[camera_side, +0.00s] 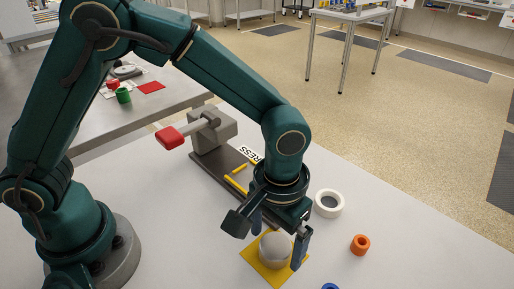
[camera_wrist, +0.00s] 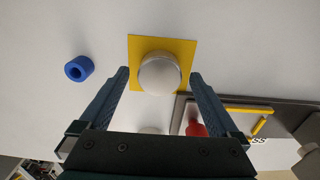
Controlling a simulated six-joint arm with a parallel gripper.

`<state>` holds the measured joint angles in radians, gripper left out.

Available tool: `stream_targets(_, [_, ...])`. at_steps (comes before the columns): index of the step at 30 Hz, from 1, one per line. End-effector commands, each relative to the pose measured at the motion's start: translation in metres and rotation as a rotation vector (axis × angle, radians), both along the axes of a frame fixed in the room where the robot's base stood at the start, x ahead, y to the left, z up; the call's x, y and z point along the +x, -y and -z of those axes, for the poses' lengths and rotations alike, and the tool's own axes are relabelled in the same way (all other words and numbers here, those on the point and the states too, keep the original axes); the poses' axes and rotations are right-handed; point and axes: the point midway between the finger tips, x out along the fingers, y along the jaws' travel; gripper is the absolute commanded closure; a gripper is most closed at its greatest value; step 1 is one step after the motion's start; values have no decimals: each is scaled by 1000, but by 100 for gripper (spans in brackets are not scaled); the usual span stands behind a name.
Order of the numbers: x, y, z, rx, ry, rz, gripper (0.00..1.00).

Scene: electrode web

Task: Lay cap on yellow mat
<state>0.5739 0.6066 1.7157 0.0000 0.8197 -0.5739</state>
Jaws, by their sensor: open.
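The cap (camera_side: 275,250) is a round, pale grey, dome-like piece on the yellow mat (camera_side: 252,262). My gripper (camera_side: 278,246) is open just above the mat, with a finger on either side of the cap. In the wrist view the two fingers (camera_wrist: 160,76) stand well apart, with clear gaps to the cap. The cap's near underside is hard to make out.
A dark press (camera_side: 212,160) with a red-ended lever (camera_side: 170,138) stands behind. A white ring (camera_side: 328,203) and an orange ring (camera_side: 360,245) lie right of my gripper. A blue ring (camera_wrist: 79,68) lies left in the wrist view. The grey table between them is clear.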

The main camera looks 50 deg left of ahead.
Motion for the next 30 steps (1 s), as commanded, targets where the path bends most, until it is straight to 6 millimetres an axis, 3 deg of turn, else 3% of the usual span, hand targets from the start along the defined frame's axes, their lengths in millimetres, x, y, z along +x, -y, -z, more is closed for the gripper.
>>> stream_targets(5, [1,1,-21,-4,6,0,3])
stream_targets(15, [1,1,-92,-5,7,0,3])
stream_targets(23, [0,0,-119,-1,2,0,3])
stream_targets(26, [0,-6,-126,-8,13,-2,3])
stream_targets(30, [-2,-31,-142,-36,67,-8,3])
